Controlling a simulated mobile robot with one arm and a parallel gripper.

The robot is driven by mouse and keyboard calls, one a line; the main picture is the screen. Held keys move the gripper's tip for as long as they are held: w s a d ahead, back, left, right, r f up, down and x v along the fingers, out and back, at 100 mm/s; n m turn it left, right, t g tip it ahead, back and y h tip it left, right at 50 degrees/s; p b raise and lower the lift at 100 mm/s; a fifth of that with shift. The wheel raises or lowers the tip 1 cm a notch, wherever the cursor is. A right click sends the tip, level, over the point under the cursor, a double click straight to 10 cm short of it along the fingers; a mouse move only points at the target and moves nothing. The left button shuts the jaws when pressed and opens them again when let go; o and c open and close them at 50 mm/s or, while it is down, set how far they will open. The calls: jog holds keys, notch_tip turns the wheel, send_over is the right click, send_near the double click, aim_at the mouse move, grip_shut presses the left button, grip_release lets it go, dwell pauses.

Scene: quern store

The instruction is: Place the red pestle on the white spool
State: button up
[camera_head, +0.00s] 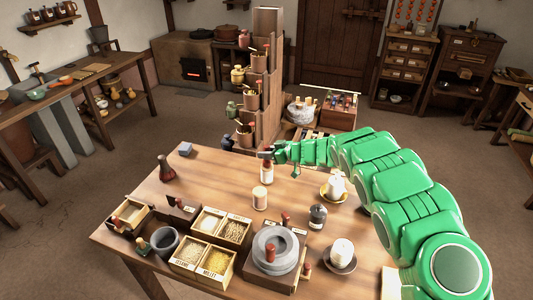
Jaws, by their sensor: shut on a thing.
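My gripper (272,153) reaches in from the right at the far part of the table, its tips pointing left. It is shut on a small dark-red thing, which I take for the red pestle (265,155); the fingers hide much of it. A red-and-white upright thing (267,174) shows just below the tips; I cannot tell whether they touch. The white spool (260,199) is a pale upright cylinder on the table, nearer to me than the gripper tips and a little left. Nothing rests on its top.
The wooden table (222,182) also bears a round grey quern (262,241), grain boxes (215,262), a grey mortar (164,241), a dark jar (317,217), a dark red bottle (166,170) and two white candles on saucers. A stepped wooden stand (265,60) rises behind.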

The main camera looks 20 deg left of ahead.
jog(key=shift+f, duration=0.15)
jog(key=o, duration=1.1)
jog(key=shift+c, duration=0.2)
jog(key=shift+d+r, duration=0.35)
jog(key=shift+r, duration=0.05)
jog(key=v, duration=1.1)
jog(key=shift+s+d, duration=0.1)
